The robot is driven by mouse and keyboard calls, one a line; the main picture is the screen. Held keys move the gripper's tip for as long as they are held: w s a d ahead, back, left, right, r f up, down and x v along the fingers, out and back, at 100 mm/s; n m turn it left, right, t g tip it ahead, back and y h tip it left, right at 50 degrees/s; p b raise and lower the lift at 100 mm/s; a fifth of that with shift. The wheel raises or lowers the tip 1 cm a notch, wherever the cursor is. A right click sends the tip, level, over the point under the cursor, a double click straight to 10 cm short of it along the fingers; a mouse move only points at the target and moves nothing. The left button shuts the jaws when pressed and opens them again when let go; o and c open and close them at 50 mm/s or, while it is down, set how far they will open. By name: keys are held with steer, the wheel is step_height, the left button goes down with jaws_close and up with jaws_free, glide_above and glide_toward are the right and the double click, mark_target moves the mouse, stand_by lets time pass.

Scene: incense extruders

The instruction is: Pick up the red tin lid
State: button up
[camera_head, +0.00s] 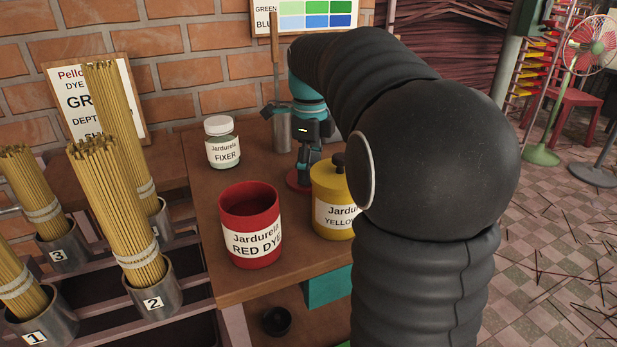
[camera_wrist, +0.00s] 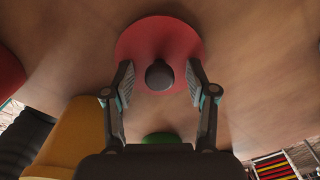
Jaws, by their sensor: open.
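The red tin lid (camera_wrist: 140,38) lies flat on the wooden table, with a dark round knob (camera_wrist: 159,75) in its middle. Its red edge also shows in the head view (camera_head: 293,183), behind the yellow tin and partly hidden by it and my gripper. My gripper (camera_wrist: 160,86) is open and points down over the lid. In the wrist view its two fingers stand either side of the knob, apart from it. In the head view my gripper (camera_head: 309,168) is just above the lid; whether the fingertips touch it cannot be told.
The open red dye tin (camera_head: 250,240) and lidded yellow tin (camera_head: 330,218) stand in front of the lid. A fixer jar (camera_head: 222,150) stands to the left and a grey metal cylinder (camera_head: 282,132) behind. A green round thing (camera_wrist: 160,138) shows below the knob in the wrist view.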

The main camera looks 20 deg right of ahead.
jaws_close()
steer(key=shift+r, duration=0.1)
